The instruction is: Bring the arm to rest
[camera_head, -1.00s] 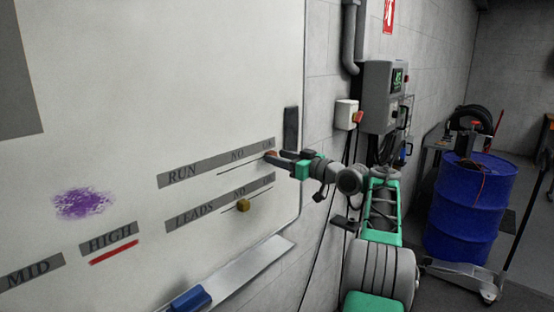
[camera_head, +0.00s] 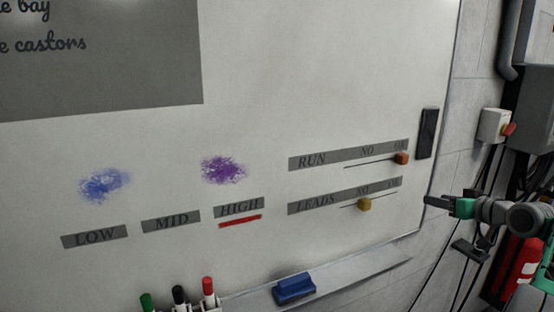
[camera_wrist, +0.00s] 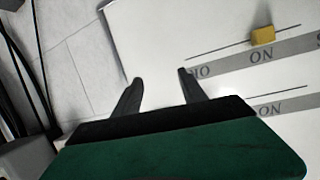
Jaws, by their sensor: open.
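My gripper (camera_head: 436,203) is at the right edge of the whiteboard (camera_head: 300,50) in the head view, its fingers pointing left. It is empty, and its two fingers stand apart in the wrist view (camera_wrist: 160,84). The orange slider knob (camera_head: 402,158) of the RUN row sits at the right end of its line, under the OK mark. The yellow slider knob (camera_head: 365,204) of the LEADS row sits near the middle of its line, by NO. The yellow knob also shows in the wrist view (camera_wrist: 262,36), apart from the fingers.
A tray (camera_head: 350,268) along the board's lower edge holds a blue eraser (camera_head: 294,289) and markers (camera_head: 208,290). A dark strip (camera_head: 428,133) is on the board's right side. Cables, a wall box (camera_head: 495,125) and a red extinguisher-like object (camera_head: 515,265) are close to my arm.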

